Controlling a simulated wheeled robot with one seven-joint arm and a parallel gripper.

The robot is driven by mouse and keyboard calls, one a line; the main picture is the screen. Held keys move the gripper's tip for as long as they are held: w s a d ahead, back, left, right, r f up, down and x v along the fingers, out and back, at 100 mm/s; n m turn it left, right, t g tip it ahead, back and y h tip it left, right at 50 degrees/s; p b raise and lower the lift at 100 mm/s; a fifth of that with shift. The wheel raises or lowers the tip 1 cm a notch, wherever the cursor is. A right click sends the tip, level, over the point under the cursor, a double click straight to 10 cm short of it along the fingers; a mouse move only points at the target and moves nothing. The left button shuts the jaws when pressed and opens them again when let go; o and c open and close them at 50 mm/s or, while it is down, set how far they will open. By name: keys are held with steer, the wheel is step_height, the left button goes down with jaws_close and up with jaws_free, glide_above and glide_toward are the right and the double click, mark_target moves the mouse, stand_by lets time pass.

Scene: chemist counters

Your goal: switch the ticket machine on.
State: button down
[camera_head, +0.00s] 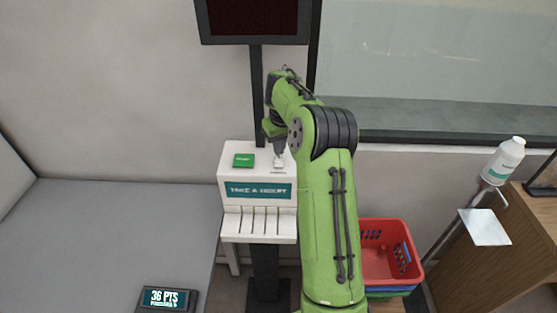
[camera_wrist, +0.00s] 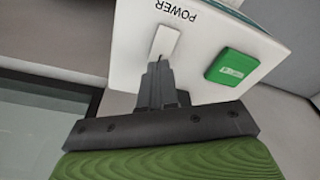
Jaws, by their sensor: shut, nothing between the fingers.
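The ticket machine (camera_head: 228,188) is a white box on a black post, with a teal front sign and several slots below. On its top are a green square button (camera_head: 243,160) and, to the right, a small white switch (camera_head: 279,166). In the wrist view the white switch (camera_wrist: 165,42) lies beside the word POWER, with the green button (camera_wrist: 232,66) to its right. My gripper (camera_head: 279,150) is shut and empty, pointing down at the switch. In the wrist view its fingertips (camera_wrist: 156,68) overlap the switch's near end; I cannot tell whether they touch it.
A dark screen (camera_head: 253,18) hangs above the machine on the post. A red basket (camera_head: 388,252) stands to the right of my arm. A sanitizer bottle (camera_head: 505,160) is on a stand at the far right. A grey bench (camera_head: 110,230) fills the left.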

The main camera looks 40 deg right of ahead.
mark_target(279, 158)
steer(key=shift+f+b, duration=0.55)
steer(key=shift+f, duration=0.25)
step_height(279, 158, up, 7)
steer(key=p, duration=0.6)
steer(key=shift+r+p, duration=0.1)
steer(key=shift+p, duration=0.25)
steer(key=s+a+r+n+t+h+b, duration=0.1)
steer(key=s+a+r+b, duration=0.25)
steer(key=s+a, duration=0.35)
steer(key=s+a+r+t+h+b, duration=0.1)
steer(key=s+a+r+b, duration=0.1)
steer(key=s+a+r, duration=0.55)
steer(key=s+a+f+t+y+b, duration=0.1)
steer(key=s+a+f, duration=0.3)
steer(key=s, duration=0.4)
steer(key=s+a+f+y+b, duration=0.1)
steer(key=s+a+f+b, duration=0.1)
steer(key=s+a+f, duration=0.3)
steer(key=s+f, duration=0.1)
steer(key=s, duration=0.1)
steer(key=shift+s+t+b, duration=0.3)
steer(key=shift+s+t, duration=0.05)
steer(key=shift+t, duration=0.05)
